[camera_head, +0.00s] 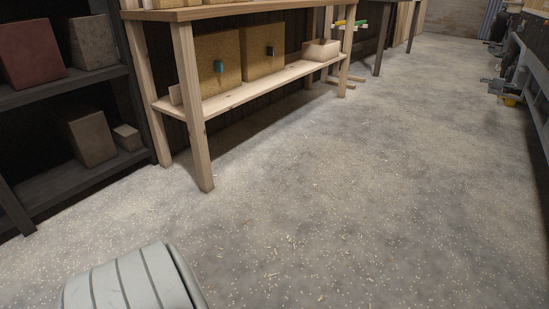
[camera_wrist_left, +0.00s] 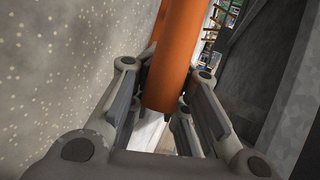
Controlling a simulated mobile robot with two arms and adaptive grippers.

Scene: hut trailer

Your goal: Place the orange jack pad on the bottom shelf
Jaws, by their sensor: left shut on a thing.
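In the left wrist view the orange jack pad (camera_wrist_left: 178,50) lies between the fingers of my left gripper (camera_wrist_left: 160,98), which is shut on it. It reaches up past the top edge of that view, so its far end is hidden. Neither the pad nor a gripper shows in the head view. A dark shelf unit at the left of the head view has a low shelf (camera_head: 58,193). A wooden bench beside it has a lower shelf (camera_head: 235,96). I cannot tell which is the bottom shelf meant. My right gripper is not in view.
A brown box (camera_head: 88,137) and a small pale block (camera_head: 127,137) sit on the dark unit's low shelf. Tan boxes (camera_head: 218,63) and a pale bin (camera_head: 320,50) stand on the bench's lower shelf. A bench leg (camera_head: 192,110) stands in front.

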